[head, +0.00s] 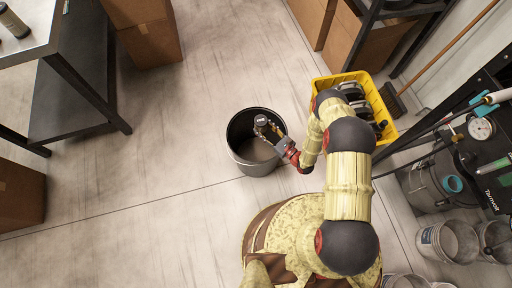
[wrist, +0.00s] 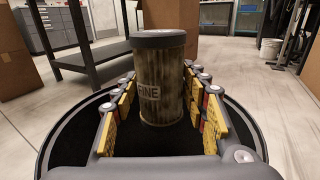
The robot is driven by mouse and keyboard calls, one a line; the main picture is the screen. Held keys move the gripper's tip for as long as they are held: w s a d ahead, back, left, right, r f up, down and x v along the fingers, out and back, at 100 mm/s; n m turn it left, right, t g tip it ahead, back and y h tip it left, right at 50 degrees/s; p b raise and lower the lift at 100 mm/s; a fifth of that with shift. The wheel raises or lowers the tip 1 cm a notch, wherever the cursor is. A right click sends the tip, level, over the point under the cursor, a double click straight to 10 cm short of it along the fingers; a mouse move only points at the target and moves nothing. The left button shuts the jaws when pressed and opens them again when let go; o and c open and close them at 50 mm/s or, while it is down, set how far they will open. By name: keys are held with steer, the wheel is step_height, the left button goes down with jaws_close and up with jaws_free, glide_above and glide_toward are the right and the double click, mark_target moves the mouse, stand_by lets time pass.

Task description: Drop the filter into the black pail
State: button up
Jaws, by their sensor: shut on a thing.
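The filter is a ribbed, brownish-grey cylinder (wrist: 162,85) with a dark cap and a label that reads "INE". In the head view the filter (head: 261,121) shows by its dark top, over the mouth of the black pail (head: 258,169). My gripper (head: 268,128) reaches in from the right and is shut on the filter, with its yellow-padded fingers (wrist: 160,100) on either side of it. The filter stands upright between the fingers. In the wrist view the pail's rim (wrist: 52,137) curves around below the gripper. The filter's lower end is partly hidden.
A yellow crate (head: 393,101) with dark parts stands right of the pail, partly behind my arm. A metal table (head: 70,40) and cardboard boxes (head: 148,35) are at the upper left. Grey buckets (head: 450,241) stand at lower right. The floor left of the pail is clear.

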steer(key=shift+f, duration=0.3)
steer(key=o, duration=1.3)
steer(key=shift+c, duration=0.2)
steer(key=shift+o, duration=0.3)
steer(key=v, duration=1.2)
